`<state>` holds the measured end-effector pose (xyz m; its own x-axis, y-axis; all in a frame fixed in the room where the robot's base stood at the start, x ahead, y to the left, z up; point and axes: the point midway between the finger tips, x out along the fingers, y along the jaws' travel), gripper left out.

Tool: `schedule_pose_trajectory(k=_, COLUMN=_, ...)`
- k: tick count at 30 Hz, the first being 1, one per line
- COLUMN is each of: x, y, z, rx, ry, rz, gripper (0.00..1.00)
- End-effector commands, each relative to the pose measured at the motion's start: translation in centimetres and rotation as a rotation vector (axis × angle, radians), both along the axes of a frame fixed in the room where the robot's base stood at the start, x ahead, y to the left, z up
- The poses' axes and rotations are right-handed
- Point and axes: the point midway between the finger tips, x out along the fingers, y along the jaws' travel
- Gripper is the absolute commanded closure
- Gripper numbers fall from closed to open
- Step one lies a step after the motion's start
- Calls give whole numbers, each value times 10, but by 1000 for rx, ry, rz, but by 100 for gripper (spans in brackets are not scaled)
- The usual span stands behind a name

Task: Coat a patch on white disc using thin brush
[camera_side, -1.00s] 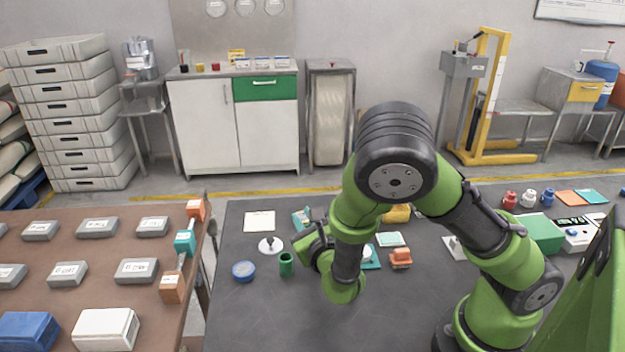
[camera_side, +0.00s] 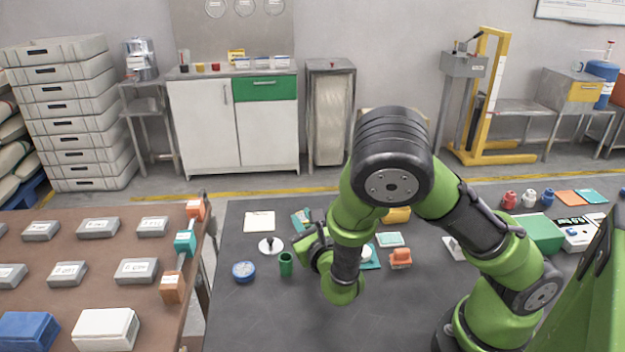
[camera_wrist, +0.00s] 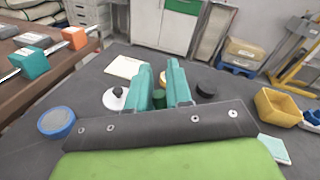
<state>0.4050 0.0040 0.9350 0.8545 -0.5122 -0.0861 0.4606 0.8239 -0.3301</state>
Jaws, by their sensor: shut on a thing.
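The white disc (camera_side: 271,246) lies flat on the dark table, with a black knob-like piece on it. In the wrist view the disc (camera_wrist: 113,102) is just left of my gripper's fingers. My gripper (camera_wrist: 160,82) has two teal fingers and is shut on a small green item (camera_wrist: 158,98) between them. I cannot tell whether this is the thin brush; no bristles show. In the side view my gripper is partly hidden by my arm, right of the disc. A green cup (camera_side: 286,264) stands on the table in front of the disc.
A blue round dish (camera_side: 244,271) lies left of the cup. A white sheet (camera_side: 259,221) lies behind the disc. A black round piece (camera_wrist: 206,90) and a yellow bin (camera_wrist: 277,106) are right of my fingers. The front left table is clear.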

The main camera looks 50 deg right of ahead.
Motion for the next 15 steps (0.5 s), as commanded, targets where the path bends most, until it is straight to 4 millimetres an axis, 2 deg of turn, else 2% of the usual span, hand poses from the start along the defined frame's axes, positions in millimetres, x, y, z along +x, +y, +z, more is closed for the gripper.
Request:
schedule_pose_trajectory(k=7, x=-1, y=0, z=0, rx=-1, ry=7, rz=1, gripper=100)
schedule_pose_trajectory(k=15, x=-1, y=0, z=22, rx=2, ry=3, rz=2, gripper=100)
